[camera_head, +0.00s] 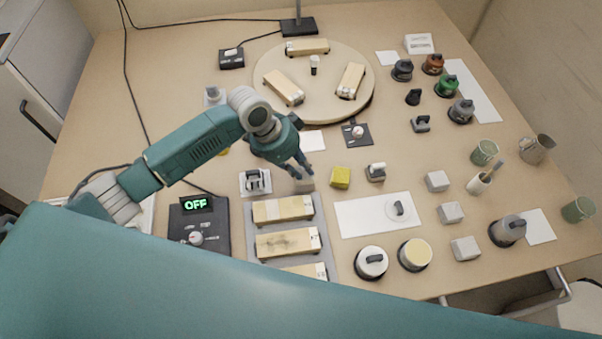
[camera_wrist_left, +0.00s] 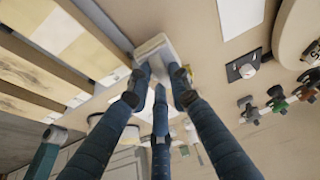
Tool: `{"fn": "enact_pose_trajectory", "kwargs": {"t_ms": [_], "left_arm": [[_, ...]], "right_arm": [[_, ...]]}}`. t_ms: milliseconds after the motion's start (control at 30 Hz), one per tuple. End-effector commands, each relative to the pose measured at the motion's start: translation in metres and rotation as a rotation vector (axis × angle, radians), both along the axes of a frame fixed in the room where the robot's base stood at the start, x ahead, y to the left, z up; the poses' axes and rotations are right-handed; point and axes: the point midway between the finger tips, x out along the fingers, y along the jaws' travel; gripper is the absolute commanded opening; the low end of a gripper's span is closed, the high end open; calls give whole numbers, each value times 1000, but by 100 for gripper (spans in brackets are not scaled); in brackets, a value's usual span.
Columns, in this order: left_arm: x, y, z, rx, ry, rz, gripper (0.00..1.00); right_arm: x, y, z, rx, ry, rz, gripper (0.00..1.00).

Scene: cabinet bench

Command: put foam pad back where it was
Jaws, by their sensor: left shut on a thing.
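My left gripper (camera_head: 303,177) points down at the bench, just above the tray's top right corner. Its fingers are closed around a small pale block (camera_head: 307,184), which looks like the foam pad. In the left wrist view the pale block (camera_wrist_left: 152,46) sits at the fingertips (camera_wrist_left: 160,82), partly covered by them. I cannot tell whether it touches the bench. My right gripper is not in view.
A grey tray (camera_head: 328,262) with wooden blocks lies in front of the gripper. A yellow cube (camera_head: 340,177) stands close to its right. A round turntable (camera_head: 315,108) stands behind. Several pale cubes (camera_head: 437,181) are further right.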

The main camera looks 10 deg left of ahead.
Motion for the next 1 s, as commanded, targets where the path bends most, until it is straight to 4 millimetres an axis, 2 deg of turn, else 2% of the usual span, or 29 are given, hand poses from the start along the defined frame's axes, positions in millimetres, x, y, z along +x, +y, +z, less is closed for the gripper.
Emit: {"fn": "enact_pose_trajectory", "kwargs": {"t_ms": [100,233,667,700,767,1000], "left_arm": [[-2,0,-20,0,6,1,0],[-1,0,-35,1,3,0,0],[-1,0,-43,0,2,1,0],[-1,0,-42,0,2,1,25],[-1,0,-42,1,1,0,37],[-1,0,-42,1,3,0,38]], "right_arm": [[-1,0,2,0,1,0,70],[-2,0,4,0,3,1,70],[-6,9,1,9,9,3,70],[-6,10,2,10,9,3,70],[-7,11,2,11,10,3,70],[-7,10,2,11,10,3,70]]}}
